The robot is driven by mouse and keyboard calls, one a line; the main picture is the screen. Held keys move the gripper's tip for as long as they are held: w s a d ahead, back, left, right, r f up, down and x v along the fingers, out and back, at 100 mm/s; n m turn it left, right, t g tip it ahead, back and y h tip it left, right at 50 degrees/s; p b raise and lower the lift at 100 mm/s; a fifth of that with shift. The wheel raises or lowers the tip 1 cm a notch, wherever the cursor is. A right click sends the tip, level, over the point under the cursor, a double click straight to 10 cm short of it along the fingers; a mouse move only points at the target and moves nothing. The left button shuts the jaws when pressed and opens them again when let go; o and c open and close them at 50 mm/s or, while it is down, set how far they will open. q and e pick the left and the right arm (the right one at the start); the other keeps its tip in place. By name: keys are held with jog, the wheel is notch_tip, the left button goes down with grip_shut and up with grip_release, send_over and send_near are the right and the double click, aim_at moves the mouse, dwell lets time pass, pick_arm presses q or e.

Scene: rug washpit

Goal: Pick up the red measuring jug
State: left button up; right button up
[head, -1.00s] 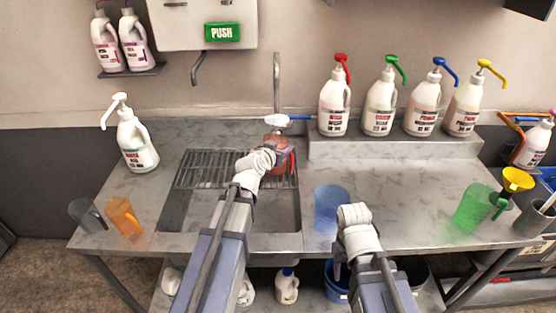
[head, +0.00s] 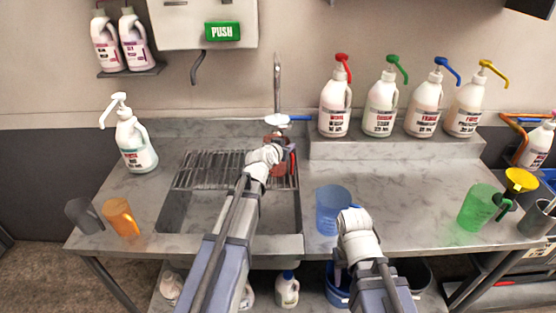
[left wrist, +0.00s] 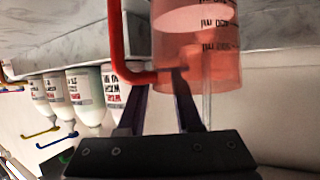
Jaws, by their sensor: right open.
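The red measuring jug (head: 279,168) is at the back of the sink by the tap, partly hidden behind my left gripper (head: 272,155). In the left wrist view, the see-through red jug (left wrist: 222,62) with dark markings and its solid red handle (left wrist: 117,45) are close up. My left gripper's two dark fingers (left wrist: 158,98) are apart, at the handle's bend. One finger overlaps the jug's side; I cannot tell whether they touch it. My right gripper (head: 352,218) is over the counter's front, beside the blue jug; its fingers are mostly hidden.
A blue jug (head: 330,205) stands right of the sink. A green jug (head: 478,208) stands far right, with grey (head: 82,213) and orange (head: 121,216) jugs far left. A white pump bottle (head: 135,145) is at left. Several pump bottles line the back ledge (head: 395,148).

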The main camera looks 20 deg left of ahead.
pick_arm(q)
grip_shut()
dwell(1.1)
